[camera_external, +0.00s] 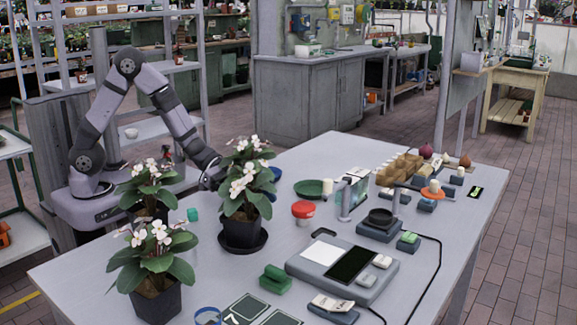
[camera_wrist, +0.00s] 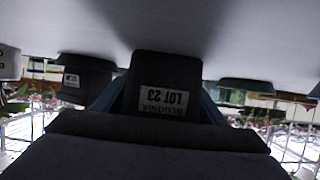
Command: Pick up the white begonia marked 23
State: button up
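The begonia marked 23 shows in the wrist view as a dark pot (camera_wrist: 165,75) with an upside-down label reading BEGONIA LOT 23. In the external view a white-flowered begonia (camera_external: 245,185) stands upright in a black pot with a dark saucer, in front of the end of my arm. My gripper (camera_wrist: 160,104) has its blue fingers on both sides of the labelled pot, close to its walls. Whether they press on it cannot be told. In the external view my gripper (camera_external: 228,186) is mostly hidden behind this plant.
Two similar begonias stand to the left, one behind (camera_external: 150,195) and one in front (camera_external: 155,265). A green block (camera_external: 275,279) lies near the front.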

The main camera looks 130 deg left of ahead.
jog(key=c, duration=0.6)
notch_tip(320, 180, up, 10)
jog(key=p, duration=0.3)
jog(key=shift+r, duration=0.15)
